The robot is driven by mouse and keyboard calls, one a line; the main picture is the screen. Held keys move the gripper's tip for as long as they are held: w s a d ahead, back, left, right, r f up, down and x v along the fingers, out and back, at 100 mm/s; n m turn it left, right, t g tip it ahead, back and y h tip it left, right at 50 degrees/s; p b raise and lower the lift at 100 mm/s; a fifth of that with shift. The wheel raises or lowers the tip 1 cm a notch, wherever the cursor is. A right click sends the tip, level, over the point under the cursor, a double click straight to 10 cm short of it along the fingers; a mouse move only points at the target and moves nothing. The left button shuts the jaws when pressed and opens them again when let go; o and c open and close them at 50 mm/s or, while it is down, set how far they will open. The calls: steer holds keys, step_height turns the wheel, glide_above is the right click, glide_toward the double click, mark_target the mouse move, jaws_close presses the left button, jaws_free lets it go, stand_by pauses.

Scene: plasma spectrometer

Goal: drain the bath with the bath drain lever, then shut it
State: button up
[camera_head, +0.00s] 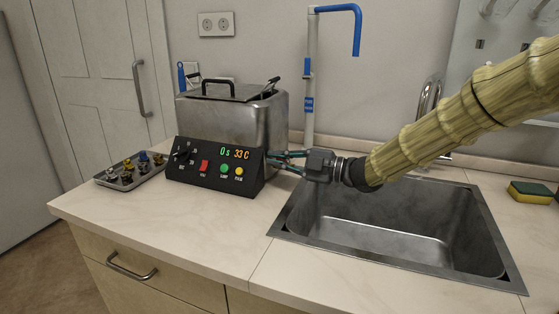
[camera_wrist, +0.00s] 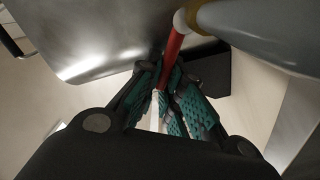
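The bath is a steel tank (camera_head: 232,115) with a lid and a dark control panel (camera_head: 214,168), its display reading "0 s 33 C". The red bath drain lever (camera_wrist: 172,52) shows in the wrist view, below the tank's metal side and beside a thick grey pipe (camera_wrist: 262,30). My gripper (camera_head: 270,159) reaches in from the right at the tank's lower right side. In the wrist view its teal-padded fingers (camera_wrist: 165,82) converge on either side of the lever and look shut on it. The lever's lower end is hidden between the fingers. The head view hides the lever.
A sink (camera_head: 400,225) lies below and right of my gripper. A blue-topped standpipe (camera_head: 310,85) and a tap (camera_head: 428,98) stand behind. A tray of small parts (camera_head: 130,172) sits left of the tank; a sponge (camera_head: 530,192) lies right. The front counter is clear.

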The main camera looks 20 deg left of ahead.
steer(key=o, duration=0.5)
steer(key=shift+c, duration=0.2)
steer(key=d, duration=1.2)
steer(key=shift+s, duration=0.2)
steer(key=shift+s+f, duration=0.1)
